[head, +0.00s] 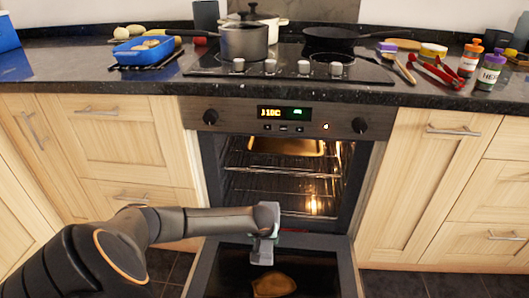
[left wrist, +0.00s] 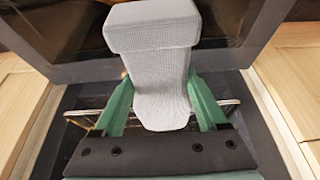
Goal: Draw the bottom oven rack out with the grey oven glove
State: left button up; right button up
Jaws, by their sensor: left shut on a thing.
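The oven (head: 283,127) is open, with its door (head: 310,270) folded down towards me. Inside, a tray (head: 285,148) sits high up and wire racks show below it. The bottom oven rack (head: 255,197) is inside the lit cavity, partly hidden by my left arm. My left gripper (head: 266,238) is above the door, in front of the cavity. It is shut on the grey oven glove (left wrist: 155,75), which stands out between its green fingers in the left wrist view. The glove also shows in the head view (head: 262,254). My right gripper is out of view.
Wooden cabinets (head: 440,180) flank the oven. On the hob above stand a pot (head: 244,42) and a pan (head: 335,36). A blue dish (head: 143,50) is left on the counter; red tongs (head: 440,72) and spice jars (head: 491,70) are right. A brown patch (head: 272,285) shows on the door.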

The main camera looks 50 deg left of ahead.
aim_at(262, 250)
pick_arm(q)
jog(key=s+d+p, duration=0.2)
jog(key=s+p, duration=0.1)
jog(key=shift+d+r, duration=0.15)
jog(key=shift+d, duration=0.15)
jog(key=shift+s+d, duration=0.3)
jog(key=shift+s, duration=0.05)
jog(key=shift+p, duration=0.35)
jog(key=shift+s+d+p, duration=0.45)
jog(key=shift+s+p, duration=0.15)
jog(key=shift+p, duration=0.15)
jog(key=s+d+p, duration=0.3)
jog(key=shift+s, duration=0.2)
